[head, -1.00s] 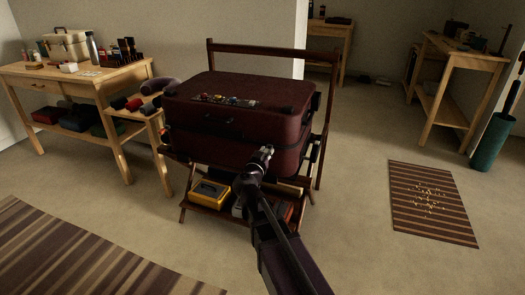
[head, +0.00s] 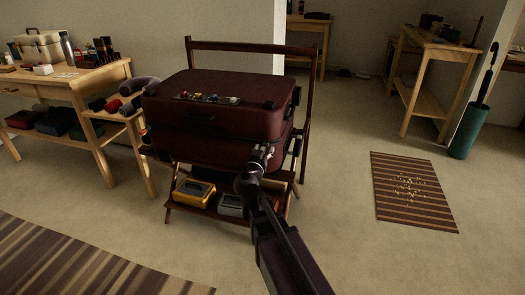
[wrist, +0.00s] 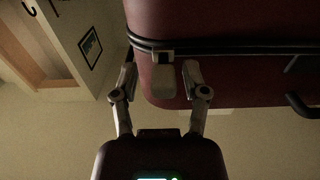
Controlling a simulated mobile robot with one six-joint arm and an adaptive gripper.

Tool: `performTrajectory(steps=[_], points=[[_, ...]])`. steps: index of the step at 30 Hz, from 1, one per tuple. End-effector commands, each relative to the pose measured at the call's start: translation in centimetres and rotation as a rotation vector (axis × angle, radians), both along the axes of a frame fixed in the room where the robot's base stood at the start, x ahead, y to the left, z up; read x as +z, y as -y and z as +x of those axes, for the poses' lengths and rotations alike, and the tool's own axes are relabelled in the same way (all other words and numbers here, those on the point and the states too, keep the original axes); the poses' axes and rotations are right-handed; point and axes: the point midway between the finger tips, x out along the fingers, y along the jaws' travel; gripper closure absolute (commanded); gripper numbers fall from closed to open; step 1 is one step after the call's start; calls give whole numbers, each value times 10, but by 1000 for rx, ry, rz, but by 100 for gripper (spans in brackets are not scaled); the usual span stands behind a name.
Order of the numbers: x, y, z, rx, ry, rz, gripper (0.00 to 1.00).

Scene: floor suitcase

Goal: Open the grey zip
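The dark red suitcase (head: 215,115) lies flat on a wooden luggage rack. In the wrist view its red side (wrist: 230,20) fills the top, crossed by dark zip bands (wrist: 240,47). A zip slider (wrist: 163,57) sits on a band near the suitcase corner, with a pale grey pull tab (wrist: 165,82) attached. My gripper (wrist: 160,80) is open, with one finger on each side of the tab. The right finger is close to the tab; a wider gap shows on the left. In the head view my gripper (head: 260,157) is at the suitcase's front right corner; the tab is not distinguishable there.
Small coloured items (head: 210,98) lie on the suitcase lid. The rack's rail (head: 250,47) stands behind it, and boxes (head: 195,193) sit on its lower shelf. A wooden table (head: 80,80) is left. Floor right of the rack is clear up to a striped mat (head: 415,192).

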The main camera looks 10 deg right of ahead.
Motion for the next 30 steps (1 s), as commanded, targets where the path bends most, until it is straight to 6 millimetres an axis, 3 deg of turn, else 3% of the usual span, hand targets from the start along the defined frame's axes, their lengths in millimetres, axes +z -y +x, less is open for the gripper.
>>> performTrajectory(steps=[14,30], points=[[0,-5,-6,6,0,1,37],[0,-31,-60,6,0,1,37]])
